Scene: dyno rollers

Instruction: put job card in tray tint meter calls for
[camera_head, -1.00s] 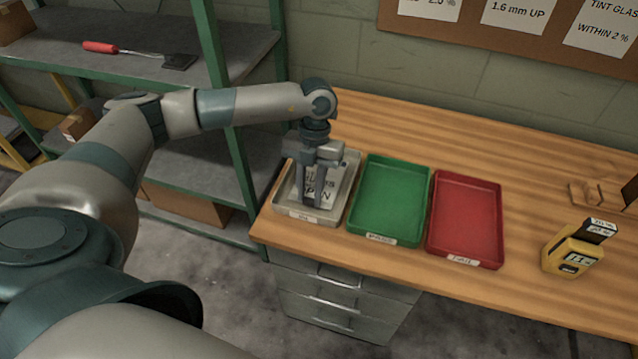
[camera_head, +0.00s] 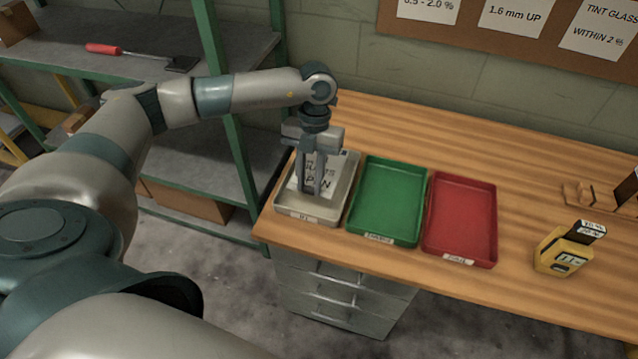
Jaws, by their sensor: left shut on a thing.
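The white job card (camera_head: 333,166) with black print is at the grey tray (camera_head: 283,203), the leftmost of three. My left gripper (camera_head: 318,192) points down over this tray, its narrow fingers shut on the card and covering part of it. I cannot tell whether the card touches the tray floor. The green tray (camera_head: 390,200) and the red tray (camera_head: 462,220) stand to the right, both empty. Their front labels are too small to read surely. The yellow tint meter (camera_head: 556,252) lies at the right with a small display I cannot read. My right gripper is out of view.
The wooden bench (camera_head: 400,130) is clear behind the trays. A small wooden stand (camera_head: 582,195) is at the right. A board (camera_head: 480,45) with printed sheets hangs on the wall. Metal shelves (camera_head: 150,60) with a red-handled tool (camera_head: 105,49) stand at the left.

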